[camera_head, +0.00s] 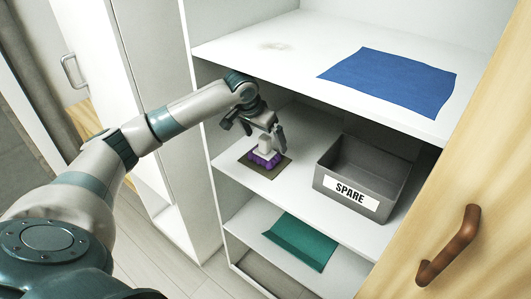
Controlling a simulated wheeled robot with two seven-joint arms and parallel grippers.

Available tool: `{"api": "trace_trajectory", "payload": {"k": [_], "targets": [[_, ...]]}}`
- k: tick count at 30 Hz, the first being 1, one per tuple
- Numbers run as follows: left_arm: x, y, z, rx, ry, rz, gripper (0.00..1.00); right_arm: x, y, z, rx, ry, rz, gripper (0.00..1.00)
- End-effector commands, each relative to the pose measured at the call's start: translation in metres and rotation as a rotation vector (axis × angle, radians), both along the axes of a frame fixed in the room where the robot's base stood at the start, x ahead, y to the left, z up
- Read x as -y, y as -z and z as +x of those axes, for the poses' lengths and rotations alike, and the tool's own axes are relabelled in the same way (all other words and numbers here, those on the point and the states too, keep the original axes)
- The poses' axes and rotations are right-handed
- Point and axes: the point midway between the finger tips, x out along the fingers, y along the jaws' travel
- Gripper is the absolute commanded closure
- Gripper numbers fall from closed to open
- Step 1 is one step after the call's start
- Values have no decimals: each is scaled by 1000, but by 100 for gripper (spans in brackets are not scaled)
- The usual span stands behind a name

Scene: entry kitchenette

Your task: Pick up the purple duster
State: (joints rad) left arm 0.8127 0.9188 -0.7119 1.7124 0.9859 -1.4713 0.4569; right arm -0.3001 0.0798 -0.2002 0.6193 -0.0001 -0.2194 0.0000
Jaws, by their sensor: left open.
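The purple duster (264,159) stands on a dark brown mat (250,163) on the middle shelf, toward its left side. It has a purple base and a pale grey upper part. My left gripper (264,140) is at the duster's upper part, reaching in from the left under the top shelf. Its fingers are open around or just beside that part; I cannot tell whether they touch it. My right gripper does not show.
A grey open box labelled SPARE (345,192) stands right of the duster on the middle shelf (292,190). The top shelf (290,40), with a blue cloth (392,80), overhangs. A teal folder-like item (300,242) lies below. A wooden door (465,170) with a brown handle (450,246) borders the right.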

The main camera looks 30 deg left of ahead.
Motion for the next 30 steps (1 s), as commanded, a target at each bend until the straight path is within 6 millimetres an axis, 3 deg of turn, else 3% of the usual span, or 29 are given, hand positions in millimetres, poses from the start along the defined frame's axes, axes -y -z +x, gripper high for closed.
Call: {"api": "trace_trajectory", "payload": {"k": [12, 23, 30], "targets": [[1, 21, 9, 0, 1, -1, 0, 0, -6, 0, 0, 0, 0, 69], [-1, 24, 10, -1, 0, 0, 0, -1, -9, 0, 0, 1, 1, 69], [-7, 47, 19, -3, -1, 0, 0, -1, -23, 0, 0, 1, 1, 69]]}}
